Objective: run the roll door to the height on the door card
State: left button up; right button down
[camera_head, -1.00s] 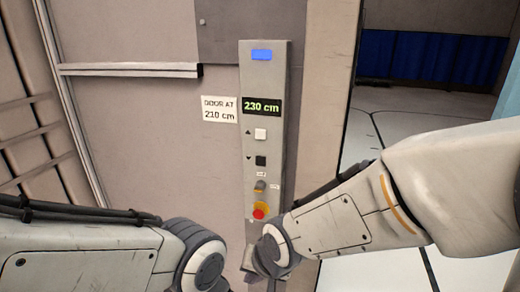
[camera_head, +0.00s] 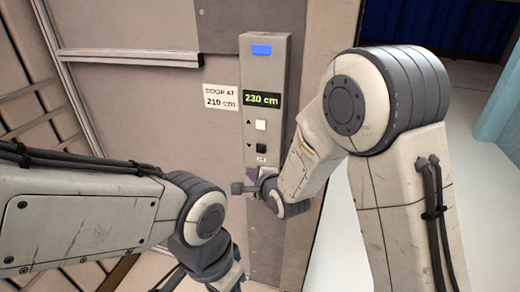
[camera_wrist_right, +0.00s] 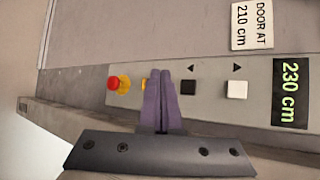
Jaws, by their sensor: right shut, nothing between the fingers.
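The door card (camera_head: 221,97) reads "DOOR AT 210 cm"; it also shows in the right wrist view (camera_wrist_right: 252,24). The control panel (camera_head: 266,62) has a green display (camera_head: 262,99) reading 230 cm. Below it are a white up button (camera_head: 261,125) and a dark down button (camera_head: 262,148). My right gripper (camera_head: 250,186) is shut and empty, below the buttons. In the right wrist view its fingertips (camera_wrist_right: 160,75) overlap a yellow part between the dark button (camera_wrist_right: 188,87) and the red button (camera_wrist_right: 116,83); contact is unclear. My left gripper (camera_head: 213,272) is low in view, partly cut off.
A horizontal rail (camera_head: 130,56) crosses the wall left of the panel. A blue curtain (camera_head: 440,25) hangs at the back right. Open pale floor (camera_head: 485,190) lies to the right. My right arm hides the panel's lower part in the head view.

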jog(key=p, duration=0.2)
send_near(257, 152)
notch_tip(257, 152, down, 3)
jog(key=w+a, duration=0.2)
jog(key=a, duration=0.1)
jog(key=shift+w+d+r, duration=0.1)
jog(key=shift+w+d, duration=0.05)
jog(key=shift+w, duration=0.25)
jog(key=shift+w+d+r, duration=0.1)
jog(key=shift+w, duration=0.35)
jog(key=shift+w, duration=0.1)
dwell(1.0)
jog(key=shift+w+d, duration=0.15)
jog(key=shift+w, duration=0.15)
jog(key=shift+w+d, duration=0.1)
jog(key=shift+w, duration=0.3)
dwell(1.9)
dwell(0.4)
jog(key=shift+s+a, duration=0.25)
jog(key=shift+s, duration=0.55)
jog(key=shift+s+b, duration=0.1)
jog(key=shift+b, duration=0.2)
